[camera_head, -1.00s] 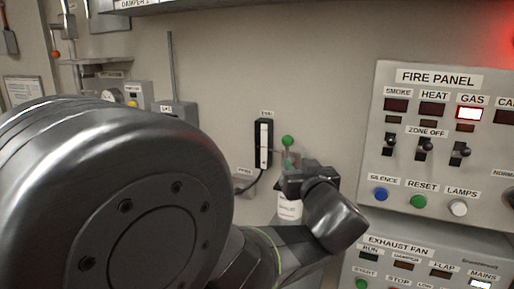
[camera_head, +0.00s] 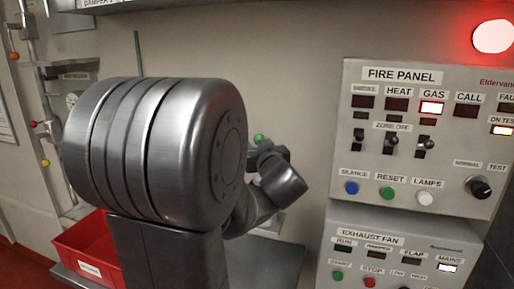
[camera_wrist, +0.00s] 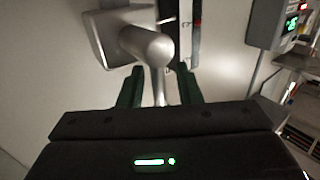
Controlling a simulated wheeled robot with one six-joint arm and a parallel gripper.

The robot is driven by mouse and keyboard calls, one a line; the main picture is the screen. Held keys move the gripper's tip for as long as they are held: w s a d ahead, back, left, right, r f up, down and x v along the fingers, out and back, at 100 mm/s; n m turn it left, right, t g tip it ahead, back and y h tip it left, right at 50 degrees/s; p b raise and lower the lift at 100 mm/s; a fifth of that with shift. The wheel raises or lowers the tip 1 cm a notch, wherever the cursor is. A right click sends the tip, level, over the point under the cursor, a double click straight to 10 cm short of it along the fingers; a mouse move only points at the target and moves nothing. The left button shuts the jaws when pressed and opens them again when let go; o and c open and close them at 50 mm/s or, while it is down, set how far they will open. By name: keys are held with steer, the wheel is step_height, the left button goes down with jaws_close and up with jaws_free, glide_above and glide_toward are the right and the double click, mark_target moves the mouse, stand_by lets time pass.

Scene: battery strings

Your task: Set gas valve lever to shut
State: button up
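No lever in view carries a readable gas valve label. In the head view a green ball knob (camera_head: 259,138) shows just above the dark end of my arm. In the wrist view my gripper (camera_wrist: 159,82) has its two dark green fingers apart. A thin pale rod (camera_wrist: 159,88) shows between them, below a grey metal cylinder (camera_wrist: 146,45); I cannot tell whether the fingers touch it. On pipework at the far left are a red ball knob (camera_head: 14,55) and a yellow ball knob (camera_head: 45,163). My arm hides much of the wall.
The fire panel (camera_head: 350,100), with its gas lamp lit, is on the right above the exhaust fan panel (camera_head: 405,238). A red beacon (camera_head: 492,36) glows at upper right. A red bin (camera_head: 85,245) sits at lower left. Bare wall lies above my arm.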

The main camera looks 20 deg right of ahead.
steer(key=shift+c, duration=0.2)
jaws_close()
steer(key=shift+s+d, duration=0.1)
steer(key=m+b, duration=0.1)
steer(key=m+t+b, duration=0.1)
steer(key=d+m+t+b, duration=0.1)
steer(key=m+b, duration=0.1)
steer(key=shift+s+f+h, duration=0.25)
steer(key=shift+s+h, duration=0.15)
steer(key=m+t+b, duration=0.1)
steer(key=b, duration=0.1)
steer(key=d+m+h+b, duration=0.1)
steer(key=m, duration=0.1)
steer(key=shift+s+m+t+h+b, duration=0.3)
steer(key=shift+s+t+b, duration=0.05)
steer(key=shift+t, duration=0.05)
steer(key=shift+r, duration=0.1)
steer(key=shift+o, duration=0.2)
jaws_free()
